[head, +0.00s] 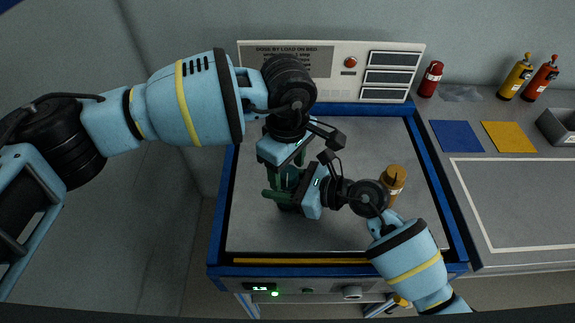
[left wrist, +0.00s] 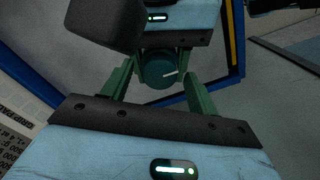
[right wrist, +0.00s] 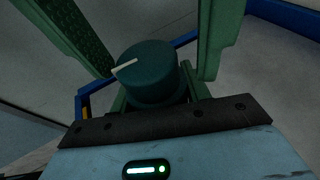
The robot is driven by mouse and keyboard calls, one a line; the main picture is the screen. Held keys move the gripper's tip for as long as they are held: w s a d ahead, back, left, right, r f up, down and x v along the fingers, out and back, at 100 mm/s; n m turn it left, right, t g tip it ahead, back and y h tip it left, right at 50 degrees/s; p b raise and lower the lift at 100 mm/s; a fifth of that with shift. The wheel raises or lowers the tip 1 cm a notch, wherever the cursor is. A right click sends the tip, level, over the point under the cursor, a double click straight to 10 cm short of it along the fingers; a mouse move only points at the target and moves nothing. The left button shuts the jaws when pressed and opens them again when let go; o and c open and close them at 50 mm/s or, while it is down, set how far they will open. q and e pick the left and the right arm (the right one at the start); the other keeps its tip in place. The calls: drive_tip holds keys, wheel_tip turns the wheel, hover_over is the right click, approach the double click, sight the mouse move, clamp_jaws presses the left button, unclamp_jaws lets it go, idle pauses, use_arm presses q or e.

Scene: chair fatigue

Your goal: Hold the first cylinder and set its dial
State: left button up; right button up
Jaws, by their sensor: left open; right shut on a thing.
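A cylinder with a dark teal dial stands upright on the grey bed, mostly hidden by my grippers in the head view. Its dial (right wrist: 148,75) shows in the right wrist view with a white pointer line, and in the left wrist view (left wrist: 160,71). My right gripper (head: 283,190) comes from the right and is shut on this cylinder below the dial. My left gripper (head: 286,170) is above, pointing down. It is open, with its green fingers either side of the dial and visible gaps between. An orange-capped cylinder (head: 393,178) stands at the bed's right, partly behind my right arm.
The bed has a blue rim (head: 446,195) and a back panel (head: 335,62) with a red button. On the right counter are a red cylinder (head: 430,79), yellow (head: 515,77) and red (head: 541,79) cylinders, blue (head: 456,135) and yellow (head: 509,137) mats, and a grey bin (head: 560,127).

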use_arm(q)
drive_tip(key=c, duration=1)
drive_tip(key=shift+f+m, duration=0.1)
drive_tip(key=shift+m, duration=1.5)
drive_tip(key=o, duration=1)
